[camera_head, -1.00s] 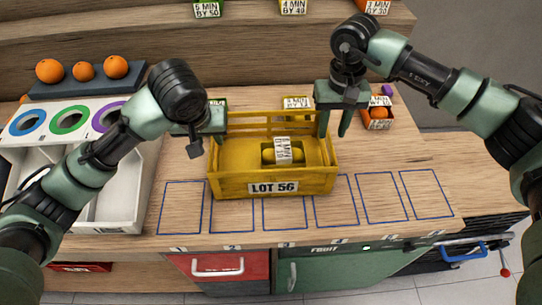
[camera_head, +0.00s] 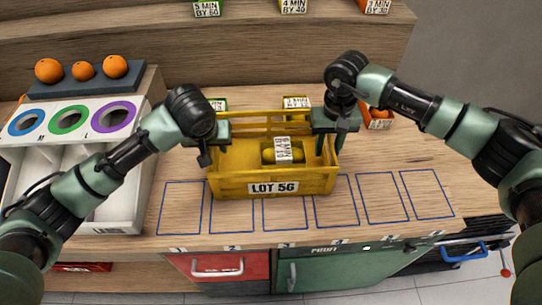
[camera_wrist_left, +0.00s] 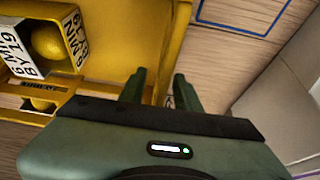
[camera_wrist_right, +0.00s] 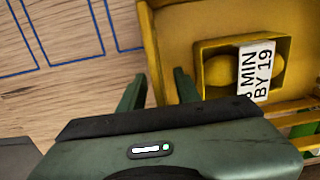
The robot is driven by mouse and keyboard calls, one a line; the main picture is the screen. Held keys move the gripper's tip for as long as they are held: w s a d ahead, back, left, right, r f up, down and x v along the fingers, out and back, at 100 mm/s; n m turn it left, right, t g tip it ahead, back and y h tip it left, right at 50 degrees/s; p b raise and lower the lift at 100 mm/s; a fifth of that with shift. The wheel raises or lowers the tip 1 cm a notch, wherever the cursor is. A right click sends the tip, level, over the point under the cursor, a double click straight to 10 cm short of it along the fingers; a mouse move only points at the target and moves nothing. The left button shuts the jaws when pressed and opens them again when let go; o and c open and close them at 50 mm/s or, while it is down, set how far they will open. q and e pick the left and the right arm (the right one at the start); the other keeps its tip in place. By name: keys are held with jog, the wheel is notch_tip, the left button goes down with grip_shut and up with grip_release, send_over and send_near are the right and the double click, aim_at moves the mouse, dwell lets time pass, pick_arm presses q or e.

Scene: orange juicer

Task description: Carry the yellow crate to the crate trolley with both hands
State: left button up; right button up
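The yellow crate (camera_head: 228,187), labelled LOT 56, stands level on the wooden counter and holds a small box of yellow fruit (camera_head: 284,151). My left gripper (camera_head: 211,149) is at the crate's left end. In the left wrist view its fingers (camera_wrist_left: 160,88) are apart, with the end wall between them. My right gripper (camera_head: 329,146) is at the right end. In the right wrist view its fingers (camera_wrist_right: 158,90) are also apart, with the end wall between them. Neither shows a clear grip on the wall. I cannot make out a crate trolley.
A white sorting box with coloured rings (camera_head: 70,118) stands at left, beside a dark tray of oranges (camera_head: 83,71). Small labelled fruit boxes sit behind the crate, one at right (camera_head: 379,122). A blue handle (camera_head: 461,252) shows at lower right.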

pick_arm(q)
jog(key=shift+w+f, duration=0.1)
jog(key=shift+f, duration=0.1)
pick_arm(e)
jog(key=shift+f, duration=0.25)
pick_arm(q)
grip_shut()
pick_arm(e)
grip_shut()
pick_arm(q)
jog(key=shift+r, duration=0.1)
pick_arm(e)
jog(key=shift+w+r, duration=0.1)
dwell(0.7)
